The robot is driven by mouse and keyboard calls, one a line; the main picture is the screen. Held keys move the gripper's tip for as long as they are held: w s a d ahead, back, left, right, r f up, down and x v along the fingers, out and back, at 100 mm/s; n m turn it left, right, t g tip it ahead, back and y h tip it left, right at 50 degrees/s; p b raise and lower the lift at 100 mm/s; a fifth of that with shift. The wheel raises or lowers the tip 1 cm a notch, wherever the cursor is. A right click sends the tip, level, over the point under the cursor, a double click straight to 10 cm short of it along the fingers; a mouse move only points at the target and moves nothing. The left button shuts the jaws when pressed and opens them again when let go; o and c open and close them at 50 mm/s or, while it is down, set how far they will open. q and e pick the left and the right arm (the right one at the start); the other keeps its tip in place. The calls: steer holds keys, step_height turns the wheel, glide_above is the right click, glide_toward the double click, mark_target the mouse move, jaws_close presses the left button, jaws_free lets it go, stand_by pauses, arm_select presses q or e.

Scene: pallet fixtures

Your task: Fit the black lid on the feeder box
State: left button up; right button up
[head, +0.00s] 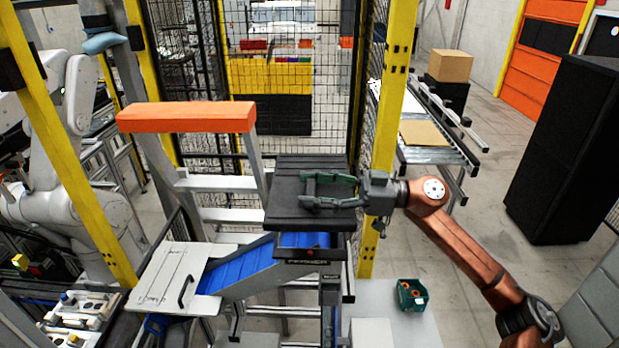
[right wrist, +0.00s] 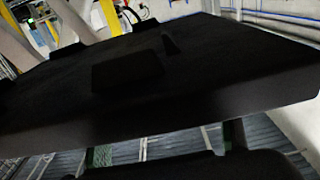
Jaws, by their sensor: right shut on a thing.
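The black lid (head: 287,212) is a dark flat panel near the middle of the head view. My right gripper (head: 312,190), with green fingers, comes in from the right and is shut on the lid's upper side. The right wrist view shows the lid (right wrist: 190,95) as a large dark slab with a raised block on it. The feeder box (head: 310,253) shows under the lid's front edge, dark with a lettered front and blue parts. The lid hides its top, so I cannot tell whether they touch. My left gripper is not in view.
A blue chute (head: 240,265) runs left from the feeder box to a pale hinged panel (head: 172,278) with a black handle. A yellow post (head: 385,130) stands close behind my right gripper. A green bin (head: 411,295) sits on a pale surface at lower right.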

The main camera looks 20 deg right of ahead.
steer(key=w+p, duration=0.1)
steer(key=w+d+f+p, duration=0.1)
steer(key=shift+w+f, duration=0.3)
steer(key=shift+w, duration=0.05)
steer(key=shift+w+f, duration=0.1)
steer(key=shift+f, duration=0.1)
steer(key=shift+a+f+b, duration=0.1)
steer(key=shift+f+b, duration=0.7)
steer(key=shift+b, duration=0.1)
arm_select(q)
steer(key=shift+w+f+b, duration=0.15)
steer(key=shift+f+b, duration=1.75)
steer(key=shift+b, duration=0.65)
arm_select(e)
step_height(320, 180, down, 8)
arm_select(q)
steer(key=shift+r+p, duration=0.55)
arm_select(e)
steer(key=shift+r, duration=0.1)
